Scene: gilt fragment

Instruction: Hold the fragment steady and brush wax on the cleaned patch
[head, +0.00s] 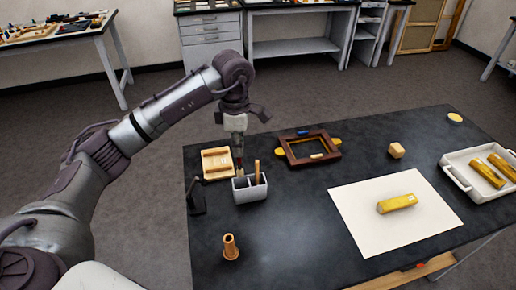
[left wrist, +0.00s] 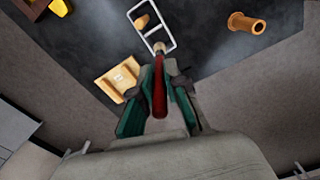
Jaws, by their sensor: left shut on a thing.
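The gilt fragment (head: 397,204) lies on a white sheet (head: 355,215) at the right of the dark table. My left gripper (head: 238,150) points down above the pale two-compartment holder (head: 250,192). It is shut on a red-handled tool (left wrist: 160,88) with a pale rounded end, which looks like a brush. The tool's end is at the holder's left compartment; I cannot tell whether it is inside. A wooden handle (head: 257,172) stands in the other compartment. The cleaned patch cannot be made out. My right gripper is not in view.
A wooden tray (head: 217,176) lies left of the holder. A dark frame with yellow clamps (head: 286,156) lies behind it.

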